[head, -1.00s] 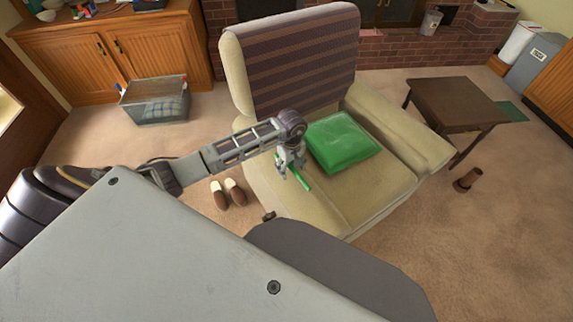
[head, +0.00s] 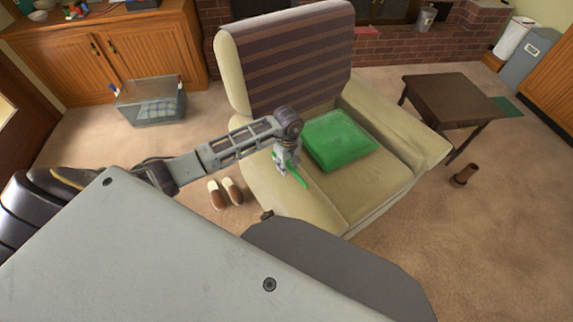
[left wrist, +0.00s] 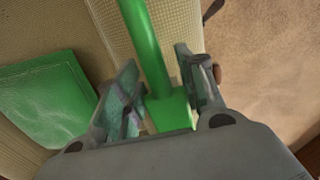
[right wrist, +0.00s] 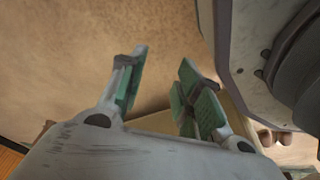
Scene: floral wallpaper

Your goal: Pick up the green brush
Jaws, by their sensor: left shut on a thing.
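The green brush (head: 299,180) is in my left gripper (head: 288,168), over the left side of the armchair seat. In the left wrist view the brush's green handle (left wrist: 146,42) runs up between the fingers, with its wider block (left wrist: 171,113) low between them. My left gripper (left wrist: 160,95) is shut on it. From these views I cannot tell whether the brush still touches the chair. My right gripper (right wrist: 162,88) shows only in the right wrist view; its fingers are apart with nothing between them.
The cream armchair (head: 350,205) holds a green cushion (head: 338,140) right of my left gripper. Slippers (head: 217,196) lie on the carpet to its left. A clear bin (head: 150,103) stands farther back. A dark side table (head: 450,98) and a brown cup-like object (head: 464,175) are at right.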

